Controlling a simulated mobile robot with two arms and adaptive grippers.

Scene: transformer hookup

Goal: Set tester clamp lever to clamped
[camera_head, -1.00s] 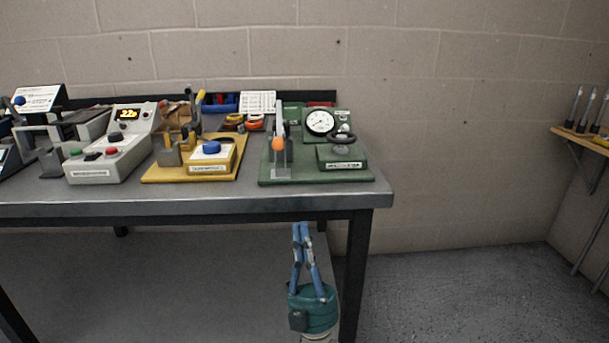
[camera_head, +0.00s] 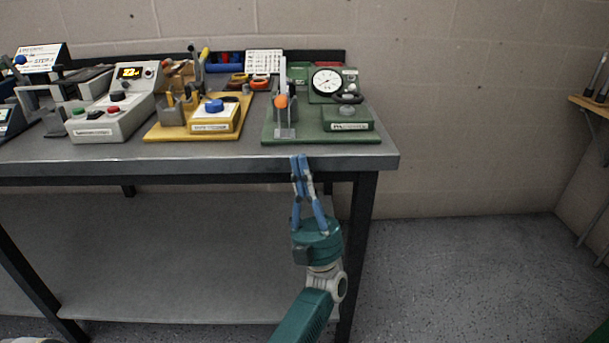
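The green tester (camera_head: 300,133) sits at the right end of the bench, with a round white dial gauge (camera_head: 327,82) at its back. At its left front, a lever with an orange knob (camera_head: 281,101) stands roughly upright on a grey bracket (camera_head: 285,131).
Left of the tester are a yellow fixture (camera_head: 166,134) with a blue knob and a grey meter box (camera_head: 98,129) with a lit display. The bench's front edge (camera_head: 200,152) lies just behind my fingertips. Floor to the right is clear; a wall shelf (camera_head: 592,104) is at far right.

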